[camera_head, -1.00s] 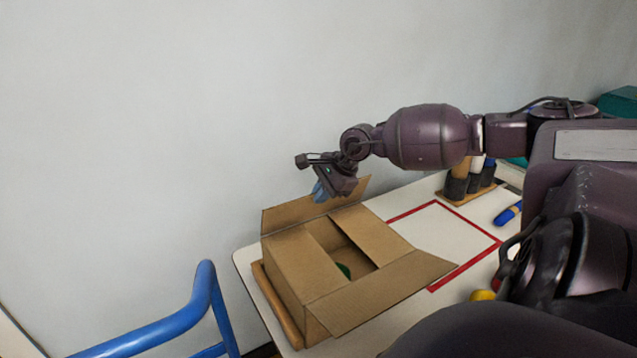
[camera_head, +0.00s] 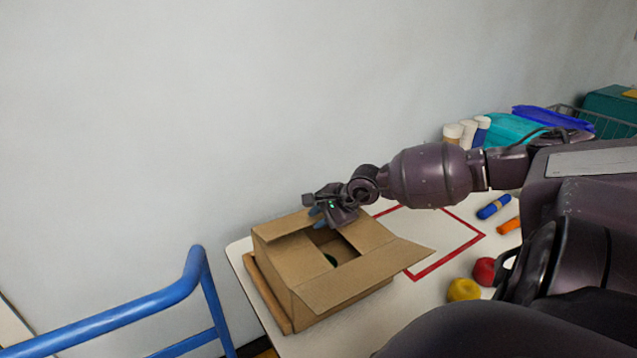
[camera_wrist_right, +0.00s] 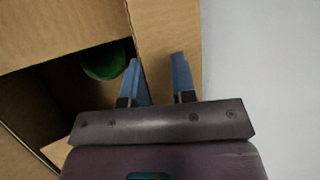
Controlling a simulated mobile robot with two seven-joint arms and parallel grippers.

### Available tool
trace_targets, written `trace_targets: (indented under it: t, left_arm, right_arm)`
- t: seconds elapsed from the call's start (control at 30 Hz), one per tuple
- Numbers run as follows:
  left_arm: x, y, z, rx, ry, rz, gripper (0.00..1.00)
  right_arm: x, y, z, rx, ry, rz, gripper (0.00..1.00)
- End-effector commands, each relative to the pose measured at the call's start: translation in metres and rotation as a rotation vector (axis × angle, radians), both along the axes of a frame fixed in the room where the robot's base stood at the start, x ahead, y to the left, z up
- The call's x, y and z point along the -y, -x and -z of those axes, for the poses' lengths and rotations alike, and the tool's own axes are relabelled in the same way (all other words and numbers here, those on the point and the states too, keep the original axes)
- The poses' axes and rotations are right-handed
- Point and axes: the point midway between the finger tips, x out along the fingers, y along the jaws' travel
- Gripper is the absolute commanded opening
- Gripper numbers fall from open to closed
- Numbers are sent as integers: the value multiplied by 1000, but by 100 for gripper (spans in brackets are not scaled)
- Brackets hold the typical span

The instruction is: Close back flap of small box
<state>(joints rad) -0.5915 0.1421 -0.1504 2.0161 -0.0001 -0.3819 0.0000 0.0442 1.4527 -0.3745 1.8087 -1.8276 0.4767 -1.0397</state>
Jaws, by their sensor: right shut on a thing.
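The small cardboard box (camera_head: 272,267) stands near the table's left end. Its back flap (camera_head: 283,224) is tipped in over the opening, beneath my right gripper (camera_head: 318,219). The two side flaps are folded in, leaving a gap between them, and the front flap (camera_head: 372,276) sticks outward. My right gripper's blue fingers (camera_wrist_right: 159,72) are shut on the back flap, which shows as a cardboard strip (camera_wrist_right: 164,28) in the right wrist view. A green item (camera_head: 331,260) lies inside the box, mostly hidden. My left gripper is not in view.
A wooden board (camera_head: 264,290) lies under the box. A red outlined square (camera_head: 447,266) is right of it. Yellow (camera_head: 464,290) and red (camera_head: 484,271) round items and a blue item (camera_head: 493,207) lie further right. A blue rail (camera_head: 130,309) stands front left; a wall is behind.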

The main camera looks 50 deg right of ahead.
Motion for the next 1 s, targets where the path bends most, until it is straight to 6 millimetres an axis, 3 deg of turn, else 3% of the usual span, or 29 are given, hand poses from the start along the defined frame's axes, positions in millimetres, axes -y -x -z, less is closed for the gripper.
trace_targets:
  t: [0.03,0.3,1.0]
  left_arm:
    - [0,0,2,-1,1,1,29]
    - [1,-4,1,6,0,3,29]
    - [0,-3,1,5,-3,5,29]
  right_arm:
    - [-1,6,15,-24,-8,5,0]
    - [-2,8,28,-24,-9,6,0]
    - [-2,9,35,-24,-10,8,0]
